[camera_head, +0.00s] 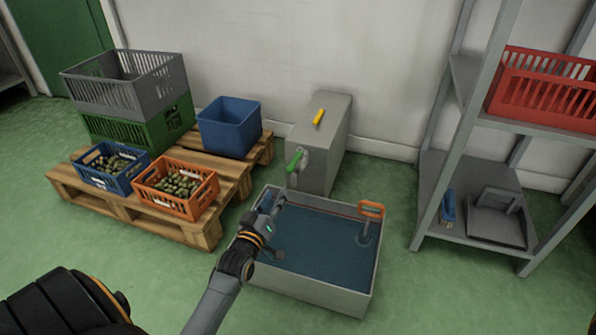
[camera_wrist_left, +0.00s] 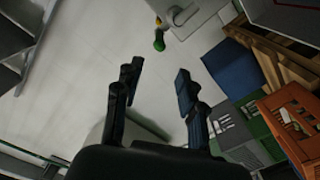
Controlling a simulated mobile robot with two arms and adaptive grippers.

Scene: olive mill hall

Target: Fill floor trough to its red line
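The floor trough (camera_head: 312,292) is a grey rectangular basin holding dark blue water (camera_head: 315,250). A thin reddish line (camera_head: 322,208) shows faintly along its inner back wall; I cannot tell the exact gap to the water. A grey cabinet (camera_head: 325,145) behind it carries a green lever (camera_head: 294,160) on a tap and a yellow lever (camera_head: 319,117) on top. An orange handle (camera_head: 371,210) on a stem stands at the trough's right end. My left gripper (camera_head: 280,200) is over the trough's back left, below the green lever. In the left wrist view its fingers (camera_wrist_left: 156,74) are apart and empty, with the green lever (camera_wrist_left: 159,43) beyond them. My right gripper is out of view.
On the left a wooden pallet (camera_head: 215,228) bears a blue bin (camera_head: 229,128), stacked crates and olive crates (camera_head: 176,190). A metal shelf (camera_head: 470,120) with a red crate (camera_head: 545,90) stands on the right. Green floor is clear in front.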

